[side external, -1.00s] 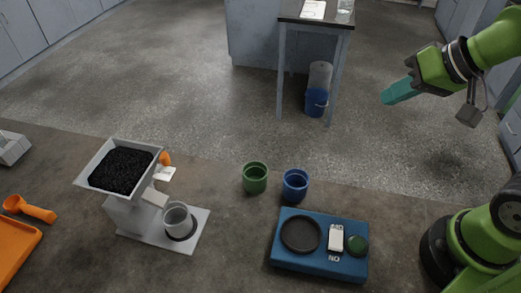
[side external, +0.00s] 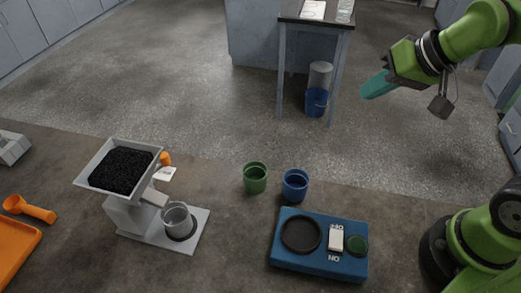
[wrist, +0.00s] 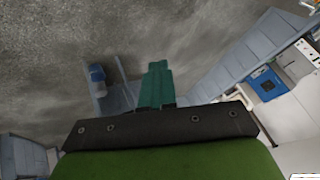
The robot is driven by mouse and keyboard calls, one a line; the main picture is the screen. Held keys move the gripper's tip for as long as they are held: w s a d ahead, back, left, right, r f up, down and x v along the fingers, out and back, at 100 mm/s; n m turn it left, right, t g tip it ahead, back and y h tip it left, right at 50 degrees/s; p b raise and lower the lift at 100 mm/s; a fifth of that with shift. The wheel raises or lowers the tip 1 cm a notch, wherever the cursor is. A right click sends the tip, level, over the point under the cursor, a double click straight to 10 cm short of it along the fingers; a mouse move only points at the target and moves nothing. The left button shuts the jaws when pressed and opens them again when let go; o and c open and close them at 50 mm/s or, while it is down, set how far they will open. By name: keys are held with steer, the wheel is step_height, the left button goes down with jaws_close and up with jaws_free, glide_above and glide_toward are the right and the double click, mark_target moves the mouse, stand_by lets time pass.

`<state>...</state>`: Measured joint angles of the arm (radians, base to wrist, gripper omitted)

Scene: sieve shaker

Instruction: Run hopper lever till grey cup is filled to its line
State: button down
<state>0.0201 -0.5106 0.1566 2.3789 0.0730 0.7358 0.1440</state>
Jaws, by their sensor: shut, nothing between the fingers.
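The hopper (side external: 88,170) stands at the left of the bench, its tray full of black grains (side external: 122,171). An orange-knobbed lever (side external: 165,159) sticks out at its upper right side. The grey cup (side external: 177,216) stands upright on the hopper's base plate (side external: 135,239), below the spout (side external: 155,196). Its fill line and its contents cannot be made out. My gripper (side external: 364,95) has teal fingers, shut and empty, high up at the right and far from the hopper. In the wrist view the fingers (wrist: 157,84) are together, with only floor and furniture beyond.
A green cup (side external: 255,178) and a blue cup (side external: 295,185) stand mid-bench. A blue shaker unit (side external: 284,258) with a dark round plate and a white switch lies in front. An orange scoop (side external: 30,209) and orange tray (side external: 14,255) are at the left.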

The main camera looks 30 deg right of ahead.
steer(key=shift+w+a, duration=0.3)
steer(key=shift+w, duration=0.15)
steer(key=shift+w+a, duration=0.7)
steer(key=shift+w, duration=0.35)
stand_by(6.5)
